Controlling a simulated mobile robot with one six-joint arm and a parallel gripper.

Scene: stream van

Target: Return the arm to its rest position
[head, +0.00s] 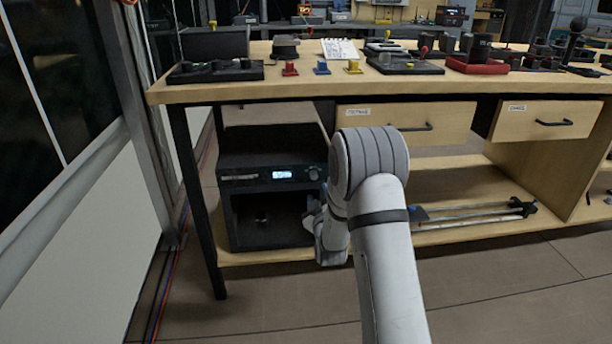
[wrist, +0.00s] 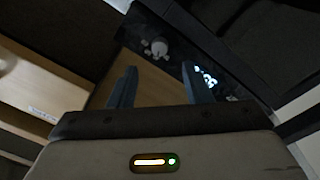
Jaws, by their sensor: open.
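My white arm reaches from the bottom of the head view toward the space under the bench. My gripper (head: 312,218) is beside the right side of the black oven-like box (head: 268,160), partly hidden behind my own wrist links. In the wrist view the two dark fingers of my gripper (wrist: 160,85) stand apart with nothing between them. Beyond the fingers are the box's lit display (wrist: 206,76) and a pale round knob (wrist: 158,47). Whether the fingers touch the box cannot be told.
The wooden bench (head: 230,93) stands over the box, with two drawers (head: 405,122) at right. Several small parts and trays lie on top. Metal rods (head: 470,213) lie on the lower shelf. A wall and post (head: 130,110) stand at left. Floor in front is clear.

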